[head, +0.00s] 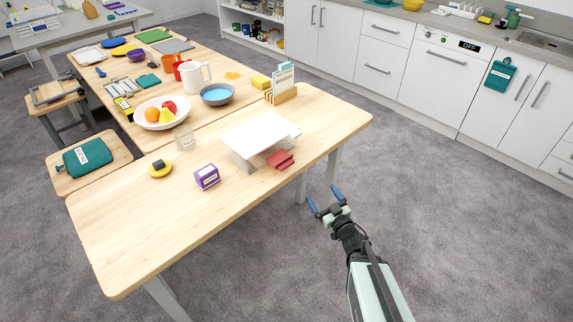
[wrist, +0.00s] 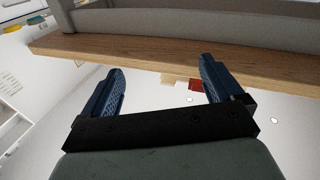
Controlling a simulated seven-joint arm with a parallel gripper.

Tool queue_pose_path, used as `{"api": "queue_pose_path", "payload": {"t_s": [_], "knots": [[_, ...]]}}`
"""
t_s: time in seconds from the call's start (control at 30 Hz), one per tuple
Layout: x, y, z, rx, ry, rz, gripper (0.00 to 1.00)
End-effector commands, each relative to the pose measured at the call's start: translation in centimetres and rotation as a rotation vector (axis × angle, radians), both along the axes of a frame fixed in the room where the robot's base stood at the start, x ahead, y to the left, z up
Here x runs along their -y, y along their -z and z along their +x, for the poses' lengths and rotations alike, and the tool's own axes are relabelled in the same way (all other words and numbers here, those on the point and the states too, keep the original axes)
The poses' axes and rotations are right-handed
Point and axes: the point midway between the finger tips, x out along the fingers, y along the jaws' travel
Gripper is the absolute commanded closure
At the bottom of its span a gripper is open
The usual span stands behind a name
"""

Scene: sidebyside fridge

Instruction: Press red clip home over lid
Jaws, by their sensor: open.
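A white lidded box (head: 262,136) with a flat white lid stands on the near wooden table, toward its right side. A red clip (head: 280,159) is at the box's front right corner, low down near the table top; I cannot tell whether it touches the lid. A small red patch (wrist: 195,86) shows just beyond the table edge in the wrist view and looks like the clip. My gripper (head: 326,199) is open and empty, off the table's front right edge and apart from the box and clip. Its two blue fingers (wrist: 158,86) are spread in the wrist view.
The near table (head: 130,248) has free room at its front left. A fruit bowl (head: 148,121) and card holder (head: 282,94) stand behind.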

Motion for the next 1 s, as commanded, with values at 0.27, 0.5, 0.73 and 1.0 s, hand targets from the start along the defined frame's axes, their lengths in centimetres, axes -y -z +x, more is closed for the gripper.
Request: {"api": "queue_pose_path", "payload": {"t_s": [0.27,0.5,0.73,1.0], "knots": [[-3.5,-4.9,-3.6,0.175,-0.264,0.192,0.06],[-4.0,-6.1,-4.5,0.182,-0.337,0.287,0.06],[-5.5,-6.9,-3.0,0.178,-0.339,0.293,0.06],[-8.5,-8.7,0.2,0.179,-0.338,0.291,0.06]]}}
